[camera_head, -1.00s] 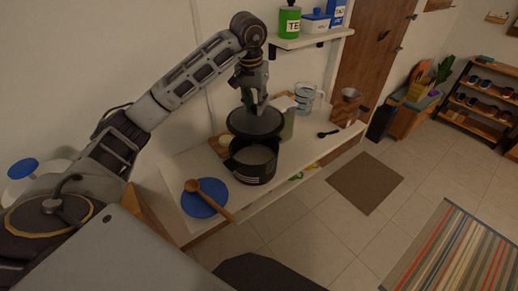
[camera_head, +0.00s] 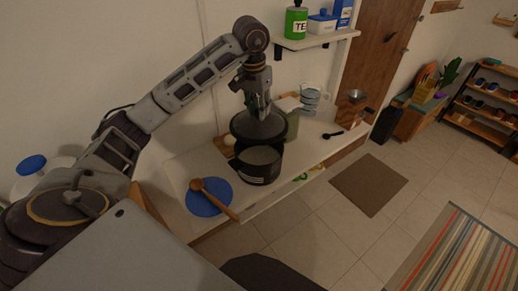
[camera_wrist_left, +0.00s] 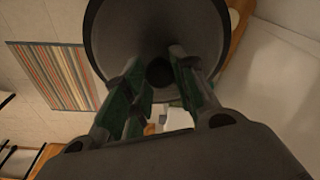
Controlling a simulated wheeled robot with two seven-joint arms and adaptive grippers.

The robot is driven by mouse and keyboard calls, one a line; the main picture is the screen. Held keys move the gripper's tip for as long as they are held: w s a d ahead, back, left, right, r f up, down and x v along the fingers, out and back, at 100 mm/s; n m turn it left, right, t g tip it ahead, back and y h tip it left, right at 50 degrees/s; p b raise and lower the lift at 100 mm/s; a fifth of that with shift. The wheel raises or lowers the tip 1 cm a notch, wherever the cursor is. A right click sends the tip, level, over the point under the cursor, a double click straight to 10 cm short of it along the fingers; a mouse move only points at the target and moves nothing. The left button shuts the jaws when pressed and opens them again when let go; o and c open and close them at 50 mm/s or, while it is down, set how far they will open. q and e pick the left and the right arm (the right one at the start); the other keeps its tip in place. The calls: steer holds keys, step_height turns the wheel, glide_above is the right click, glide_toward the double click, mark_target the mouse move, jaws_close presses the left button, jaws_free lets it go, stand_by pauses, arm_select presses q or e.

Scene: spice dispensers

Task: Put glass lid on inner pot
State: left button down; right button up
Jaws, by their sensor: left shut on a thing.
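The glass lid (camera_head: 258,126) is a dark round disc with a rim. My left gripper (camera_head: 260,112) is shut on it from above, at its knob. The inner pot (camera_head: 258,168) is a dark, open pot with pale contents, standing on the white counter. In the head view the lid hangs over the back part of the pot, and the pot's mouth shows in front of it. I cannot tell the gap between lid and pot. In the left wrist view the lid (camera_wrist_left: 155,30) fills the top middle, beyond the gripper fingers (camera_wrist_left: 160,80). My right gripper is not in view.
A blue plate (camera_head: 205,203) with a wooden spoon (camera_head: 222,200) lies left of the pot. A green-grey container (camera_head: 292,124), a glass jug (camera_head: 310,98) and a dark spoon (camera_head: 332,135) are to the right. A shelf (camera_head: 306,40) with canisters is on the wall above.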

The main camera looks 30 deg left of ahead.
mark_target(259, 123)
arm_select(q)
steer(key=shift+f, duration=2.9)
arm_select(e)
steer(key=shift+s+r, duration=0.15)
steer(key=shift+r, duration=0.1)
arm_select(q)
steer(key=shift+f, duration=0.1)
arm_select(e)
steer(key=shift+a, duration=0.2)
arm_select(q)
steer(key=shift+f+p, duration=0.45)
steer(key=shift+f, duration=1.5)
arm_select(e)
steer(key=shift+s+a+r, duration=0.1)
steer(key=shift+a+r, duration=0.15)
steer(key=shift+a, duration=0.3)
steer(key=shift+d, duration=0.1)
